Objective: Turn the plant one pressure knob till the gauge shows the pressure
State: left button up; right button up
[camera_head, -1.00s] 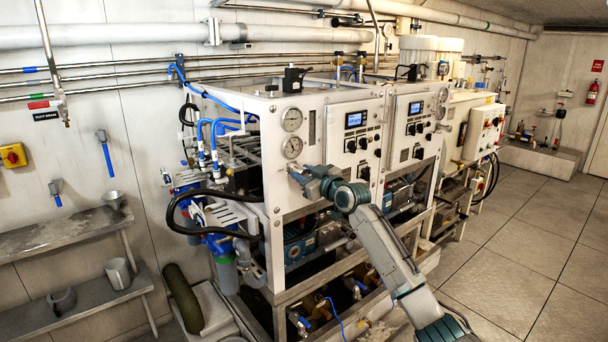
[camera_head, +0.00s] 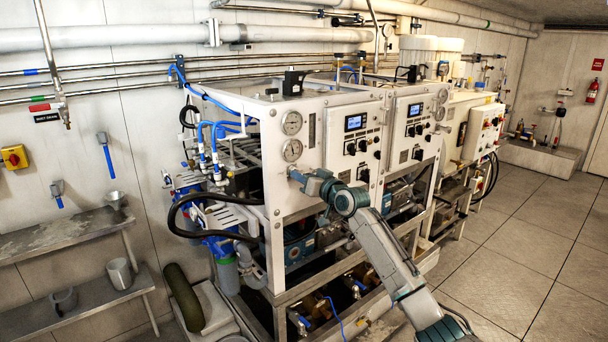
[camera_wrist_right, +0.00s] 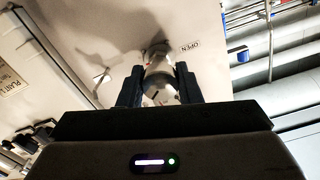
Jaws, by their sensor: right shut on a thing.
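The plant one panel (camera_head: 340,130) is the white front of the nearer cabinet. Two round gauges (camera_head: 291,149) sit one above the other at its left edge; their needles are too small to read. My right gripper (camera_head: 296,175) is at the panel just below the lower gauge and covers the knob there. In the right wrist view the pale metallic pressure knob (camera_wrist_right: 160,80) sits between the two dark fingers of my right gripper (camera_wrist_right: 159,88), which is shut on it. An "OPEN" label (camera_wrist_right: 189,47) is beside it. My left gripper is not in view.
A lit display (camera_head: 355,122) and black switches (camera_head: 363,145) are right of the gauges. A second similar panel (camera_head: 412,125) stands further right. A black hose (camera_head: 190,200) loops at the cabinet's left. Open tiled floor (camera_head: 530,240) lies to the right.

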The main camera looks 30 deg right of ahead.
jog(key=m+p, duration=0.1)
jog(key=m, duration=0.2)
jog(key=shift+r, duration=0.1)
jog(key=shift+m+p, duration=0.35)
jog(key=shift+m, duration=0.15)
jog(key=o, duration=1)
jog(key=shift+s, duration=0.1)
jog(key=shift+s+d+b, duration=0.15)
jog(key=shift+s+b, duration=0.45)
jog(key=shift+s, duration=1.15)
jog(key=shift+s+d+b, duration=0.15)
jog(key=shift+s+b, duration=0.5)
jog(key=shift+s, duration=1.15)
jog(key=shift+s+d+b, duration=0.15)
jog(key=shift+s+b, duration=0.45)
jog(key=shift+s, duration=1.15)
